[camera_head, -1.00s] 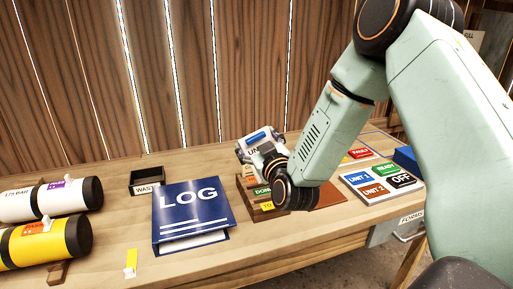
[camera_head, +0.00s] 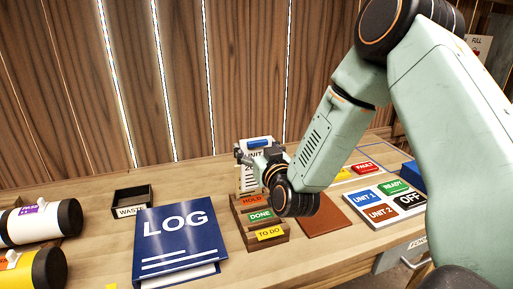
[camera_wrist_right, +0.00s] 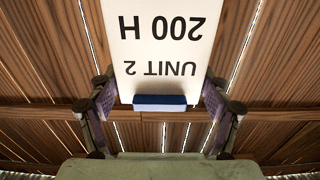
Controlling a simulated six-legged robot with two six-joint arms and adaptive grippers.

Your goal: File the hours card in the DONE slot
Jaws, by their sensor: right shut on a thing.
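The hours card (camera_head: 249,181) is white with a blue tab on its top edge, and stands nearly upright. In the right wrist view the card (camera_wrist_right: 162,45) reads "UNIT 2 200 H", upside down in the picture. My right gripper (camera_head: 252,155) is shut on the card near the blue tab. The wooden rack (camera_head: 283,231) has stepped slots labelled HOLD in orange, DONE in green and TO DO in yellow. The card is at the back of the rack, behind the HOLD label; I cannot tell whether its lower edge touches the rack. My left gripper is out of view.
A blue LOG binder (camera_head: 180,236) lies left of the rack, with a black WASTE tray (camera_head: 132,201) behind it. A brown mat (camera_head: 324,220) and a sign panel (camera_head: 385,204) lie to the right. White and yellow cylinders (camera_head: 42,222) are at the far left.

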